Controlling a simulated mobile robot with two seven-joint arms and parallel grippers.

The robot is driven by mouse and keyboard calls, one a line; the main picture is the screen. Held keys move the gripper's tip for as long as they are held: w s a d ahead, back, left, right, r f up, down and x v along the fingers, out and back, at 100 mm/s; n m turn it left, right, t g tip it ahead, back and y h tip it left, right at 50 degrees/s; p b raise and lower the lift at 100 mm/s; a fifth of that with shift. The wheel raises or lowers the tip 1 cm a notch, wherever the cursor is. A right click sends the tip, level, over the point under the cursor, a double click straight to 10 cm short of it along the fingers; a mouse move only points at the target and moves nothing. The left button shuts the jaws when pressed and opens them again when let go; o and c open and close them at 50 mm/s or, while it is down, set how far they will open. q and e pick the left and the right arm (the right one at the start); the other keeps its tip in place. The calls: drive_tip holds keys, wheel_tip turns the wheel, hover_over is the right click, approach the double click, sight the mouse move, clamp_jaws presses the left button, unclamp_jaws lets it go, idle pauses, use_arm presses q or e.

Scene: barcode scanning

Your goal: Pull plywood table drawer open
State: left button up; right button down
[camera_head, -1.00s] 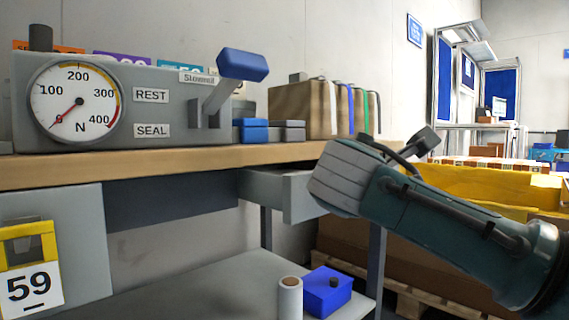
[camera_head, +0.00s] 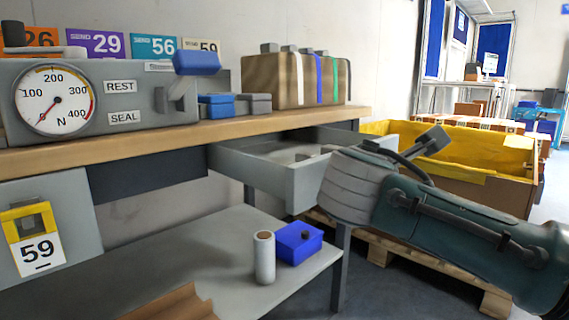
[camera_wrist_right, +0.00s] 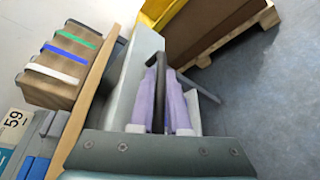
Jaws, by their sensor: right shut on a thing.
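The grey drawer (camera_head: 262,178) sticks out from under the plywood table top (camera_head: 150,141) in the head view, with its open inside showing. Its side and front edge also show in the right wrist view (camera_wrist_right: 130,82). My right gripper (camera_wrist_right: 160,78) is shut on the dark drawer handle (camera_wrist_right: 157,108), with a purple finger on each side of it. In the head view my right wrist stands at the drawer front and hides the handle and the fingers. My left gripper is in neither view.
A press with a dial (camera_head: 55,98) and a strapped brown box (camera_head: 295,82) stand on the table. A lower shelf (camera_head: 170,262) holds a white roll (camera_head: 264,257) and a blue box (camera_head: 299,242). A yellow-lined crate (camera_head: 490,165) on a pallet stands behind my right arm.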

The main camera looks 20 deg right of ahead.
drive_tip(key=c, duration=1.2)
unclamp_jaws()
drive_tip(key=shift+o, duration=0.2)
drive_tip(key=shift+a, duration=0.1)
drive_tip(key=shift+s+a+r+p, duration=0.15)
drive_tip(key=shift+s+a+p, duration=0.05)
drive_tip(key=shift+p, duration=0.1)
drive_tip(key=p+v, duration=0.4)
drive_tip(key=v, duration=0.5)
drive_tip(key=shift+s, duration=0.15)
